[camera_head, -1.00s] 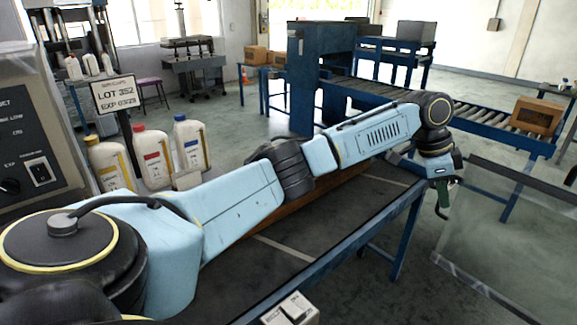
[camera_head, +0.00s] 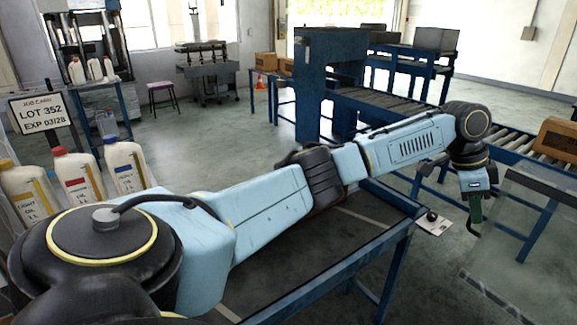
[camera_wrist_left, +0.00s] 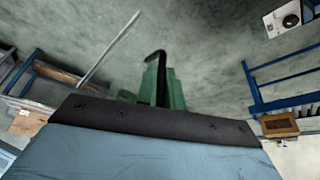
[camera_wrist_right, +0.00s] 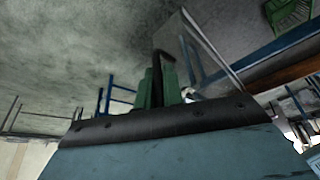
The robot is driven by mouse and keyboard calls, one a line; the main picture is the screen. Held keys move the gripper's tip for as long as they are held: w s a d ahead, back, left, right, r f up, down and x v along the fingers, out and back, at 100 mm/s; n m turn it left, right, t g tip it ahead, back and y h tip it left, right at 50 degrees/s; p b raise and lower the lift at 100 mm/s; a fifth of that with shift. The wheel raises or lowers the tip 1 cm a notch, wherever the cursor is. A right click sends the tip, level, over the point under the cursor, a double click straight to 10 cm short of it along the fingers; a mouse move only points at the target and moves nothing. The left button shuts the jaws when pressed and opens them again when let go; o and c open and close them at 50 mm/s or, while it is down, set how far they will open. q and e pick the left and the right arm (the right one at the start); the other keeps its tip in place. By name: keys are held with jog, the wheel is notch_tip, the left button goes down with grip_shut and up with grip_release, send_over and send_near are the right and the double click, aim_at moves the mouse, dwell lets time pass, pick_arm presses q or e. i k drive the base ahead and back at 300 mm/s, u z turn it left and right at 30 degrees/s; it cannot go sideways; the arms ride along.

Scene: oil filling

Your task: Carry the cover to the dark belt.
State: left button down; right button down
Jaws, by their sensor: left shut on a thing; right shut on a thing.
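The cover (camera_head: 535,235) is a large clear panel at the right edge of the head view, partly cut off by the frame. My left gripper (camera_head: 474,221) is shut on a dark handle at its near left side. In the left wrist view, the green fingers (camera_wrist_left: 163,88) close on this bent black handle. My right gripper (camera_wrist_right: 160,85) is outside the head view. In its wrist view its green fingers are shut on a similar black handle, with the clear panel (camera_wrist_right: 205,60) beside it. The dark belt (camera_head: 285,270) lies behind my left arm, which hides much of it.
The belt's blue frame and legs (camera_head: 388,280) stand left of the cover. A roller conveyor (camera_head: 400,115) with a cardboard box (camera_head: 560,138) runs behind. Oil bottles (camera_head: 76,180) and a lot sign (camera_head: 40,113) stand at left. Grey floor is open in the middle.

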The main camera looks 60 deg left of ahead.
aim_at(305, 252)
jog(key=i, duration=1.75)
jog(key=u, duration=3.15)
